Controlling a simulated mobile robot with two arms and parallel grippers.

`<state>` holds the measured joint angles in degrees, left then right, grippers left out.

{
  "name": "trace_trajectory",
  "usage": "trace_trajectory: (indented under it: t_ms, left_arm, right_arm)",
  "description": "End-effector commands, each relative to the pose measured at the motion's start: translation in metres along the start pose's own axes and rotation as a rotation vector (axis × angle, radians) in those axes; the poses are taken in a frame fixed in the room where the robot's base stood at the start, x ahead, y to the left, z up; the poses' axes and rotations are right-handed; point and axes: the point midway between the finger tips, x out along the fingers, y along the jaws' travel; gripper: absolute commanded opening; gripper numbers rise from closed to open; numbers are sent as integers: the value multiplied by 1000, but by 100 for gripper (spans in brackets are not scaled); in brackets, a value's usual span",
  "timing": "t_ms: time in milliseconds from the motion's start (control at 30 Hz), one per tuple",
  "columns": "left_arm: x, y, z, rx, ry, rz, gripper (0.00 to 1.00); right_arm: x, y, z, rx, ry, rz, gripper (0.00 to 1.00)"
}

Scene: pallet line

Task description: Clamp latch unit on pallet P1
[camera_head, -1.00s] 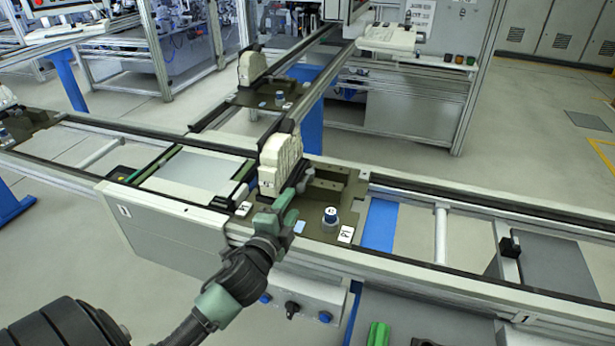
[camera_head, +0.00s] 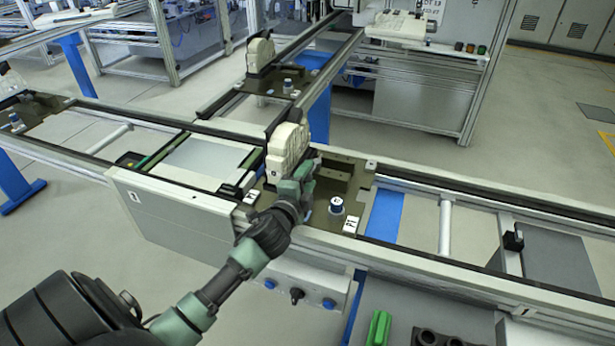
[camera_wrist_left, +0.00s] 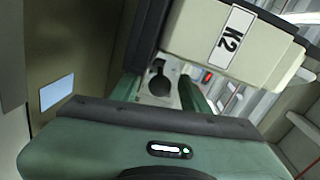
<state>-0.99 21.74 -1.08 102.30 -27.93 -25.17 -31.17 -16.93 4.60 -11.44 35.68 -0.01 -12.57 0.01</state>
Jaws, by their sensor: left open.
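The pallet (camera_head: 318,228) sits on the conveyor at the centre of the head view; its small front label looks like P1. A beige housing (camera_head: 285,143) stands upright on it; in the wrist view the housing (camera_wrist_left: 215,45) is labelled K2. My left gripper (camera_head: 303,170) is open beside the housing's lower right side. In the wrist view its green fingers (camera_wrist_left: 160,92) reach forward under the housing, with a dark round-ended lever (camera_wrist_left: 158,80) showing between them. I cannot tell whether they touch it. My right gripper is not in view.
Conveyor rails (camera_head: 470,185) run left and right. A second pallet (camera_head: 275,85) with a similar housing stands behind. A control box (camera_head: 305,275) hangs at the front.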

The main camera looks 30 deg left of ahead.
Motion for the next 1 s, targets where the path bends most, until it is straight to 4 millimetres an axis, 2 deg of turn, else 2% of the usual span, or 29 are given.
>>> trace_trajectory:
  t_ms: [33, 167, 1000]
  left_arm:
    - [0, 0, 0, 0, 0, 0, 37]
    - [0, 0, 0, 0, 0, 0, 1]
    - [0, 0, 0, 0, -1, 1, 0]
  right_arm:
    - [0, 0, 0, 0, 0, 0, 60]
    - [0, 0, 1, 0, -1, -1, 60]
    - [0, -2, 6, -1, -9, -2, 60]
